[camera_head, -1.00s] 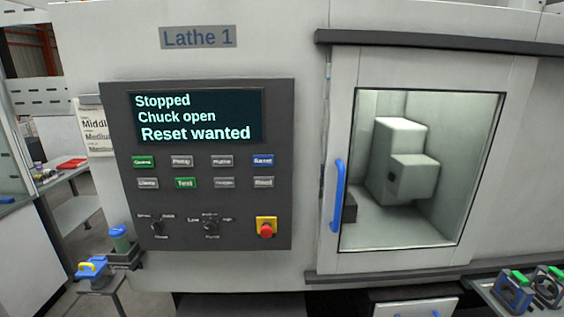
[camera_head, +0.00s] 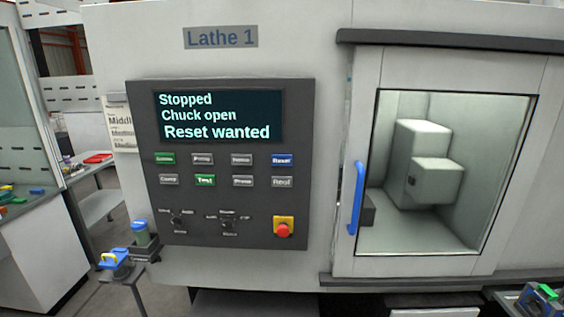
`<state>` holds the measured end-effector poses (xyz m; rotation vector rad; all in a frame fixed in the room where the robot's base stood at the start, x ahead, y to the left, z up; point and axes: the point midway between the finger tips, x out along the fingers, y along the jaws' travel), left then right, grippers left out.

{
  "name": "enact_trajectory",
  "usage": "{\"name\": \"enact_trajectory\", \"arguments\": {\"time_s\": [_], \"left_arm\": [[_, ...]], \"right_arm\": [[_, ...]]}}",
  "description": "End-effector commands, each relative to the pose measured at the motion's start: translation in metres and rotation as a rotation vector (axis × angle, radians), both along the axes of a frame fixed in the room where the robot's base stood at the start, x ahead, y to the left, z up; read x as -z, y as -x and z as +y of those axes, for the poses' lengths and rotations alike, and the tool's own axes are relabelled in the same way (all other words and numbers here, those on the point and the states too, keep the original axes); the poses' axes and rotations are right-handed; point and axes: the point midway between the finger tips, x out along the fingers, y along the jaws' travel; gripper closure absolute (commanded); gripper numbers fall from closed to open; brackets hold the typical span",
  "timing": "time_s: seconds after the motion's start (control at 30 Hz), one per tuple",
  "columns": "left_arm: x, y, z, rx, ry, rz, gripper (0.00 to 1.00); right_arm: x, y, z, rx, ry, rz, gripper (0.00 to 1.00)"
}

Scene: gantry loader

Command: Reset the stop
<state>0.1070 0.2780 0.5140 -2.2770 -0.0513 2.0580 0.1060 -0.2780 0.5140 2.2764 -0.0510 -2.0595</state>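The control panel (camera_head: 222,215) of the lathe is in the middle left of the head view. Its screen (camera_head: 217,117) reads "Stopped", "Chuck open", "Reset wanted". Two rows of small buttons sit below the screen. A blue button (camera_head: 282,160) at the right end of the upper row seems to read "Reset". A red stop button (camera_head: 283,229) on a yellow plate sits at the panel's lower right; whether it is pressed in cannot be told. Two rotary switches (camera_head: 178,218) (camera_head: 228,219) are to its left. Neither of my grippers is in view.
The lathe door (camera_head: 367,67) with a blue handle (camera_head: 356,197) is closed right of the panel. A blue-green device (camera_head: 541,298) lies at lower right.

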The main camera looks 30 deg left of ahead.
Motion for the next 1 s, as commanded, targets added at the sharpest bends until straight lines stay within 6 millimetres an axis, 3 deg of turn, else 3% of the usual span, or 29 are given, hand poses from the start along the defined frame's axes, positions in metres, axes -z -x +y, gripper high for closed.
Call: {"name": "enact_trajectory", "arguments": {"time_s": [0.03,0.17,1.0], "left_arm": [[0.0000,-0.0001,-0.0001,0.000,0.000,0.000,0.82],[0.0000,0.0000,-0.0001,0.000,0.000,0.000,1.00],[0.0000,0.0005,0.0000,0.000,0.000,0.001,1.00]], "right_arm": [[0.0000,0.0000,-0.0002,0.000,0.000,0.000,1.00],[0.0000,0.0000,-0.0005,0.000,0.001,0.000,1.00],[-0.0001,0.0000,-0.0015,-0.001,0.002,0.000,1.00]]}}
